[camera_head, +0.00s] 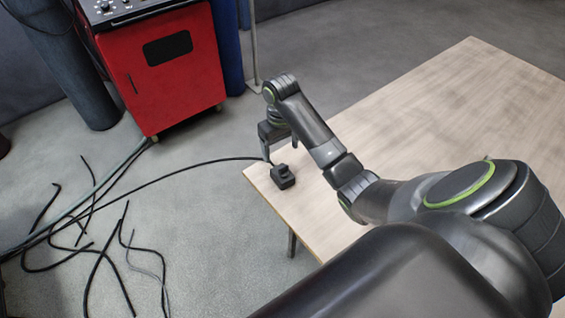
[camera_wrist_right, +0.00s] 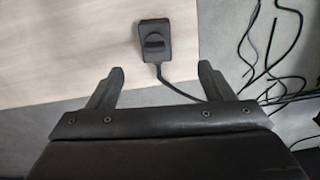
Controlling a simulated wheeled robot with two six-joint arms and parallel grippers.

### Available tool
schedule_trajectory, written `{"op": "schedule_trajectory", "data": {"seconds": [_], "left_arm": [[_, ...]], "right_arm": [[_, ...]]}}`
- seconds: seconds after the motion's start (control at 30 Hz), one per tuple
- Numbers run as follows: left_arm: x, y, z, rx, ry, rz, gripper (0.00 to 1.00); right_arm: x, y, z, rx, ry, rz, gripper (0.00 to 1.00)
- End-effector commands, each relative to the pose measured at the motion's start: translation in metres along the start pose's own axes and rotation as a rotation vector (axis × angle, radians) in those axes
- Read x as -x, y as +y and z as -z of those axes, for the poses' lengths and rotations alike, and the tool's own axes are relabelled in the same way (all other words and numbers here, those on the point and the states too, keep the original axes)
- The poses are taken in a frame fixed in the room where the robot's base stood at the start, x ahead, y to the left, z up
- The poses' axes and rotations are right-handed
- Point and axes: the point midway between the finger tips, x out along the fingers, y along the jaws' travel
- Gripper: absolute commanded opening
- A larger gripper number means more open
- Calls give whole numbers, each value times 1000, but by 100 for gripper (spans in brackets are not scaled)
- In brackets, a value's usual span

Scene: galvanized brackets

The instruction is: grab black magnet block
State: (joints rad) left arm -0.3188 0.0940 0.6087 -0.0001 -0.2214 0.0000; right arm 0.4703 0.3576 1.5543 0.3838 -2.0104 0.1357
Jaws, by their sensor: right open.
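The black magnet block (camera_head: 282,178) sits on the wooden table (camera_head: 400,120), close to its left corner. It has a raised part on top. In the right wrist view the block (camera_wrist_right: 154,48) lies beyond the fingertips, roughly centred between them. My right gripper (camera_head: 281,150) is open and empty, above and just behind the block near the table edge. In the right wrist view its two fingers (camera_wrist_right: 160,70) are spread wide with only a dark cable between them. My left gripper is not in view.
A dark cable (camera_head: 190,168) runs from near the block off the table to the floor. Several loose cables (camera_head: 100,240) lie on the floor at left. A red cabinet (camera_head: 165,75) stands at the back left. The rest of the visible tabletop is clear.

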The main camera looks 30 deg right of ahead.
Motion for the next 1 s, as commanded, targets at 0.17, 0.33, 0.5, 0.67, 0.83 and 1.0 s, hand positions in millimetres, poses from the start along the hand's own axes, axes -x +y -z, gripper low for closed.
{"op": "schedule_trajectory", "data": {"seconds": [0.17, 0.33, 0.5, 0.67, 0.83, 1.0], "left_arm": [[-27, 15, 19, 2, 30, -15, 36], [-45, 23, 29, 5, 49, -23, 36], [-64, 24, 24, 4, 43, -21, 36], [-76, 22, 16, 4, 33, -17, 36], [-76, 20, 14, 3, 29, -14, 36], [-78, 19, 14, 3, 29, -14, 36]], "right_arm": [[-26, 0, 0, 0, 0, 0, 75], [-45, 0, 0, 0, 1, 0, 75], [-64, 0, 0, 0, 0, 0, 75], [-80, 1, 0, -1, 0, 0, 75], [-90, 3, 1, -1, -2, 0, 75], [-116, 9, 5, -1, -3, 1, 75]]}}
